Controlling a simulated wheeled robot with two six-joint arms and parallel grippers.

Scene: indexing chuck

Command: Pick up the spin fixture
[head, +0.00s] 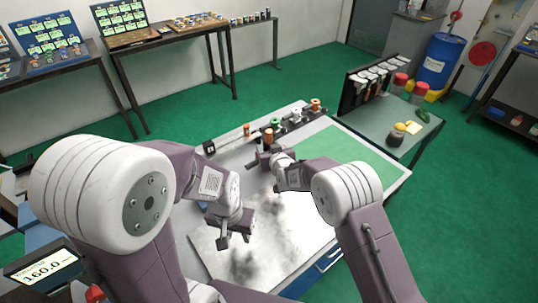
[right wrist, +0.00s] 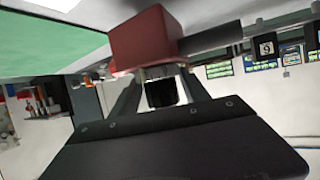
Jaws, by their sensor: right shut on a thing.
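In the right wrist view, a red block with a dark grey cylinder sticking out to the right, which looks like the spin fixture (right wrist: 147,38), sits at the fingertips of my right gripper (right wrist: 160,88). The gripper is shut on it. In the head view my right gripper (head: 262,160) is over the far left part of the workbench, and I cannot make out the fixture clearly there. My left gripper (head: 236,238) hangs lower, above the grey metal plate, with its fingers apart and nothing seen between them.
The workbench (head: 290,240) has a smudged metal plate and a green mat (head: 352,150). Several spools and small parts, including a green-topped spool (head: 275,122), line its back edge. A side table (head: 385,115) holds hanging tools and small items at the right.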

